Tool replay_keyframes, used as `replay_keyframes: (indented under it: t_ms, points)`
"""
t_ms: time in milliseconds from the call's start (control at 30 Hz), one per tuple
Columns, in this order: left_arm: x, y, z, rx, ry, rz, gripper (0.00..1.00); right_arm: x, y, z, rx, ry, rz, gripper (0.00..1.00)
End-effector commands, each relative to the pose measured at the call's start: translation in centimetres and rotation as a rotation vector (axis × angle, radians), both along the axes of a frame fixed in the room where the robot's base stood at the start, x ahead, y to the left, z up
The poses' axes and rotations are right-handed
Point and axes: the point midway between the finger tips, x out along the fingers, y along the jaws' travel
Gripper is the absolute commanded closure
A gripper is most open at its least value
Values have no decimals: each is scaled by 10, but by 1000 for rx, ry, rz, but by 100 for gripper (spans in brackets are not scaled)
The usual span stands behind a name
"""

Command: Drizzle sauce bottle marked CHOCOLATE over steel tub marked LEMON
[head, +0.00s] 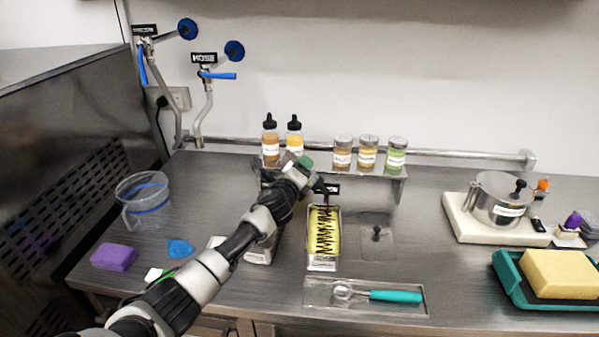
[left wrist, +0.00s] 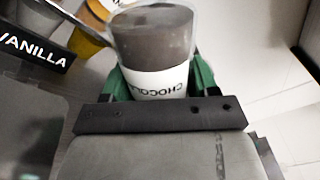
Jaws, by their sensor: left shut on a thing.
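The sauce bottle marked CHOCOLATE (left wrist: 153,50) fills the top middle of the left wrist view, dark brown with a white label reading upside down. The green fingers of my left gripper (left wrist: 158,82) are shut on it. In the head view my left gripper (head: 305,172) is above the back end of a steel tub (head: 323,262) of yellow ice cream; there the bottle is mostly hidden. Dark zigzag lines of sauce (head: 324,232) lie across the yellow surface. The tub's front label is too small to read. My right gripper is not in view.
Two sauce bottles (head: 270,145) and several jars (head: 368,152) stand on the back shelf. Another tub (head: 262,256) is partly behind my left arm. A scoop (head: 395,296) lies in a front tray. A VANILLA sign (left wrist: 32,46) shows in the left wrist view.

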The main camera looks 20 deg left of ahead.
Motion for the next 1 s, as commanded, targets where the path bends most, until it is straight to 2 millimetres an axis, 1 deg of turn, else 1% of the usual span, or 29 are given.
replay_keyframes:
  t_ms: [33, 100, 167, 433, 833, 1000]
  points:
    - [0, -1, -2, -93, -5, -1, 65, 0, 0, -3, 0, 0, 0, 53]
    - [0, -1, -1, -191, -10, -2, 65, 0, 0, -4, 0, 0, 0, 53]
    - [0, -1, 0, -218, -11, -2, 65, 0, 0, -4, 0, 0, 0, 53]
    - [0, 0, 3, -237, -13, -1, 65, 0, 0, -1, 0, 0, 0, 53]
    - [0, -1, 23, -540, -27, -2, 65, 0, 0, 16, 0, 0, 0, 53]
    - [0, 0, 26, -609, -31, -1, 65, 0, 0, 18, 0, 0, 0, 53]
